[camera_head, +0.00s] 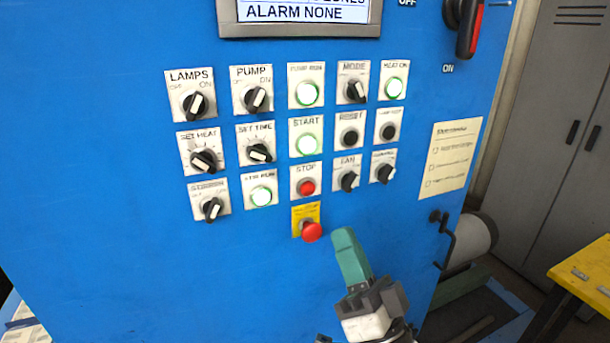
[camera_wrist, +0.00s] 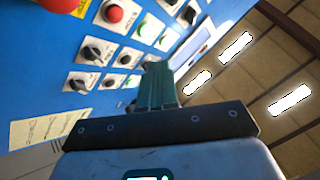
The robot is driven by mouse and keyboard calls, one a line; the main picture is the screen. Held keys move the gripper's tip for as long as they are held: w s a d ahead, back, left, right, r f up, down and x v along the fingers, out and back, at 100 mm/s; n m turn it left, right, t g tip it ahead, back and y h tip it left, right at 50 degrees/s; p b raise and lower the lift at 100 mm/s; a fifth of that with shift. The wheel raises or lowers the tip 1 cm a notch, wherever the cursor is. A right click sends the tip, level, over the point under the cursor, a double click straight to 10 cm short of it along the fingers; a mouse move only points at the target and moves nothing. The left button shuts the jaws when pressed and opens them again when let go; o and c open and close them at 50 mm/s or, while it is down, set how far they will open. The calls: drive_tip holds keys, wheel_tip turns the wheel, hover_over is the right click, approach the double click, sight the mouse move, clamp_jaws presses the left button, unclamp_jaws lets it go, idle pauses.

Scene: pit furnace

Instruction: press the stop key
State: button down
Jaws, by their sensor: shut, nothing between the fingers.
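The stop key (camera_head: 307,187) is a small red round button on a white plate labelled STOP, on the blue panel in the head view. It also shows near the top of the wrist view (camera_wrist: 115,13). My gripper (camera_head: 346,236) has green fingers, shut and empty, below and to the right of the stop key in the head view. Its fingers also show in the wrist view (camera_wrist: 156,72). They appear apart from the key; the exact gap to the panel is hard to tell.
A larger red mushroom button (camera_head: 312,232) on a yellow plate sits just below the stop key. The green-lit START button (camera_head: 309,144) is above, and the FAN knob (camera_head: 349,181) is to the right. A yellow table (camera_head: 585,275) stands at the right.

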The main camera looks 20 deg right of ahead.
sight(308, 189)
drive_tip(key=shift+d+r+t, duration=0.1)
drive_tip(key=shift+r+t, duration=0.2)
drive_tip(key=shift+r, duration=0.15)
drive_tip(key=shift+w, duration=0.1)
drive_tip(key=shift+w+b, duration=1.5)
drive_tip(key=shift+w, duration=2.8)
drive_tip(key=shift+w, duration=0.1)
drive_tip(key=shift+w+b, duration=0.3)
drive_tip(key=shift+w, duration=0.05)
drive_tip(key=shift+w, duration=0.35)
drive_tip(key=shift+s, duration=0.8)
